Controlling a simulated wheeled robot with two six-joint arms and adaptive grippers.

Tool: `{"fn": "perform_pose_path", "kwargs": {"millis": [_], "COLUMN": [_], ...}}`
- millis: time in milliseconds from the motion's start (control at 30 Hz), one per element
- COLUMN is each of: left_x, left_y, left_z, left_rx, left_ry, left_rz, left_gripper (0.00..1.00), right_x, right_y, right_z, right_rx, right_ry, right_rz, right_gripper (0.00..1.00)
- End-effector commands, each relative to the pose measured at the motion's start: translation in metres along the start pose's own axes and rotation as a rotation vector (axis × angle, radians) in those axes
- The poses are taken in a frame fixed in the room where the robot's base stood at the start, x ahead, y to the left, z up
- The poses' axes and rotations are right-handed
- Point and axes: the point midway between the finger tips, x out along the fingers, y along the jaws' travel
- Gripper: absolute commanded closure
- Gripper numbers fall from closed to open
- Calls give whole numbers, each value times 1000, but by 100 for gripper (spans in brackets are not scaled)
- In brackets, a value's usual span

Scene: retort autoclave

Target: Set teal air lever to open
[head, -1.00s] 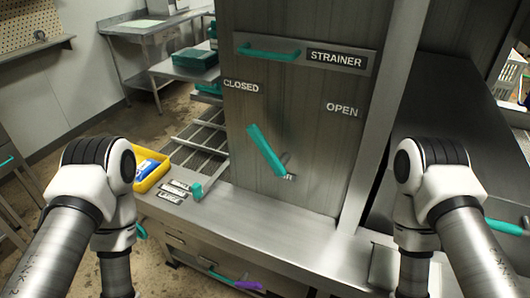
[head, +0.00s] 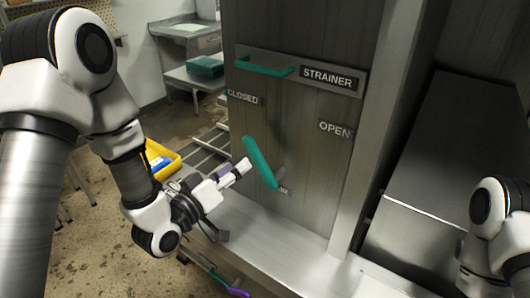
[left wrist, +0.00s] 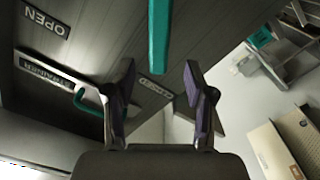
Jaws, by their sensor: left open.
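The teal air lever (head: 260,163) is on the grey front panel. It tilts up and left from its pivot, its free end pointing toward the CLOSED label (head: 243,98). The OPEN label (head: 335,129) is to the right. My left gripper (head: 232,195) is open and empty, just left of the lever and below its free end. In the left wrist view, the lever (left wrist: 158,35) lies ahead of and between the spread fingers (left wrist: 160,78), apart from them. My right gripper is not in view; only part of that arm shows at the right edge.
A teal strainer handle (head: 265,66) sits on the panel above the lever, beside the STRAINER label (head: 328,77). A steel ledge (head: 262,232) runs below the panel. A yellow bin (head: 162,160) is behind my left arm. The panel around the lever looks clear.

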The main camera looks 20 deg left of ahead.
Motion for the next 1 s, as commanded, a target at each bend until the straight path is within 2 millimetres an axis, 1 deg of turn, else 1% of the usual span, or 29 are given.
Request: {"fn": "perform_pose_path", "kwargs": {"millis": [67, 167, 300, 400, 500, 700, 733, 767, 800, 867, 900, 1000], "left_x": [8, 25, 53, 68, 75, 76, 76, 76, 76, 76, 76, 76], "left_y": [2, 3, 3, 1, 0, 0, 0, 0, 0, 0, 0, 0], "left_z": [-1, -1, -1, 0, 1, 2, 2, 2, 2, 2, 2, 2], "left_rx": [6, 7, 6, 5, 3, 2, 3, 2, 3, 3, 3, 3], "left_ry": [-2, -4, -4, -4, -3, -3, -3, -3, -3, -3, -3, -3], "left_rz": [3, 3, 2, 0, -1, -2, -2, -2, -2, -2, -2, -1], "left_gripper": [46, 46, 46, 46, 46, 46, 49, 60, 74, 95, 100, 100], "right_x": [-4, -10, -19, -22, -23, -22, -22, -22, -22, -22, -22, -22], "right_y": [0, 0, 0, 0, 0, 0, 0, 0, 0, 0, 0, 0], "right_z": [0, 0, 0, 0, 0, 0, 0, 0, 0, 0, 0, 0], "right_rx": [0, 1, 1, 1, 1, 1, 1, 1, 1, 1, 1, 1], "right_ry": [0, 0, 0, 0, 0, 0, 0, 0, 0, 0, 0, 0], "right_rz": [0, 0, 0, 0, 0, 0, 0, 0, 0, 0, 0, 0], "right_gripper": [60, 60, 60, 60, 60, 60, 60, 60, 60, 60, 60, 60]}}
